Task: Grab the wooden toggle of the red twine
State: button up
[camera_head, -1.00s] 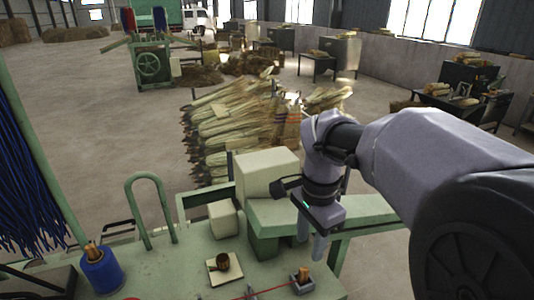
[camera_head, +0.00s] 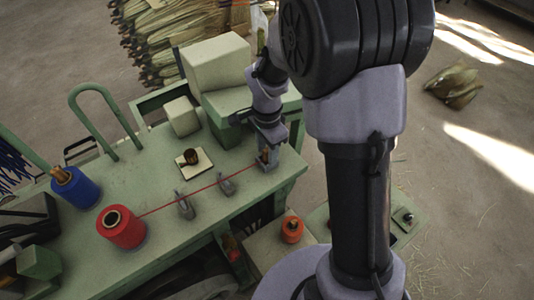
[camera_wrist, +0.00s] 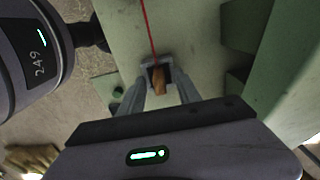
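The wooden toggle (camera_wrist: 160,82) is a small brown peg standing in a grey holder (camera_wrist: 147,70) on the green bench. In the head view the toggle (camera_head: 265,156) is partly hidden by my gripper (camera_head: 268,140). The red twine (camera_head: 205,188) runs from the toggle across the bench to a red spool (camera_head: 120,226); it also shows in the wrist view (camera_wrist: 149,30). In the wrist view my gripper (camera_wrist: 163,90) is open, one finger on each side of the toggle, with visible gaps. Whether the fingertips reach fully around it is unclear.
Two grey guides (camera_head: 185,207) stand along the twine. A cream pad with a brown knob (camera_head: 192,160), a blue spool (camera_head: 75,187) and cream blocks (camera_head: 218,62) are also on the bench (camera_head: 165,250). An orange spool (camera_head: 292,229) sits on a lower ledge.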

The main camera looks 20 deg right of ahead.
jog(key=shift+w+f, duration=0.1)
jog(key=shift+f, duration=0.1)
jog(key=shift+s+r, duration=0.1)
jog(key=shift+s, duration=0.1)
jog(key=shift+c, duration=0.9)
grip_shut()
